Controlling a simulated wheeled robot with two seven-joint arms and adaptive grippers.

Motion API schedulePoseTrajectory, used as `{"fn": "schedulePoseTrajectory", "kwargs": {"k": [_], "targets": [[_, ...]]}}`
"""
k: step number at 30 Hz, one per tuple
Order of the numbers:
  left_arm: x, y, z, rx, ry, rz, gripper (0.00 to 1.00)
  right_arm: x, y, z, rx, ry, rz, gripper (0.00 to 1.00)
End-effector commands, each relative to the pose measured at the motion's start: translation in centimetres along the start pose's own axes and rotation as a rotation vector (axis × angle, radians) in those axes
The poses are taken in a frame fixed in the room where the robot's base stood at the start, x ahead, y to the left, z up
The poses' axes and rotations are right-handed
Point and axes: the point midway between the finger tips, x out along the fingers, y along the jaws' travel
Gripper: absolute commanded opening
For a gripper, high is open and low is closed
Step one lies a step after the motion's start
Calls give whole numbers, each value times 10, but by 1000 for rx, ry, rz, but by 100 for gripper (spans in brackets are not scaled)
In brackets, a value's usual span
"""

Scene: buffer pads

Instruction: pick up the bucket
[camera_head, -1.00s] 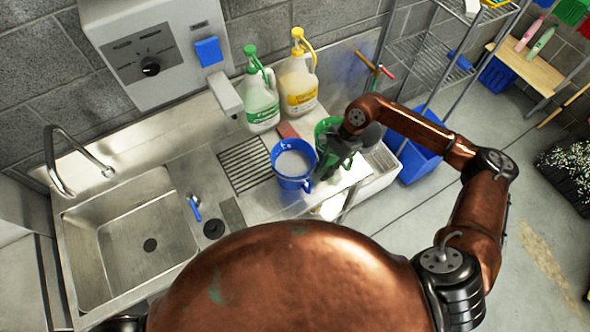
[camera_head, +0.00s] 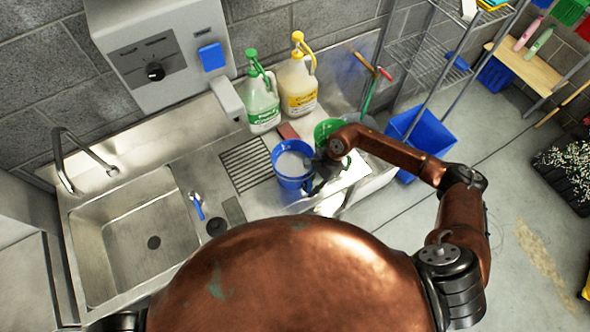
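A blue bucket (camera_head: 291,160) with whitish contents stands upright on the metal counter, right of the slotted drain grate. My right gripper (camera_head: 312,180) is at the bucket's right side, its dark fingers by the rim and handle area. The fingers are small and dark, so I cannot tell whether they are open or shut, or whether they touch the bucket. A green bucket (camera_head: 324,131) stands just behind my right gripper and is partly hidden by my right arm. My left gripper is not in view.
A steel sink (camera_head: 135,235) with a faucet is at the left. A green-capped jug (camera_head: 262,103) and a yellow-capped jug (camera_head: 298,88) stand behind the buckets. A blue bin (camera_head: 425,135) and a wire shelf (camera_head: 425,50) are at the right.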

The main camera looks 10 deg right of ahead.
Motion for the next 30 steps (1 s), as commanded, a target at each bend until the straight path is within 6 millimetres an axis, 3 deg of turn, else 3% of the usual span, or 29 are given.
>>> {"fn": "schedulePoseTrajectory", "kwargs": {"k": [2,9,30], "targets": [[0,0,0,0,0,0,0,0,0,0,0,0,0,17],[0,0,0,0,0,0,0,0,0,0,0,0,0,0],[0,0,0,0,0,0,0,-3,-2,2,-3,-3,-5,0]]}}
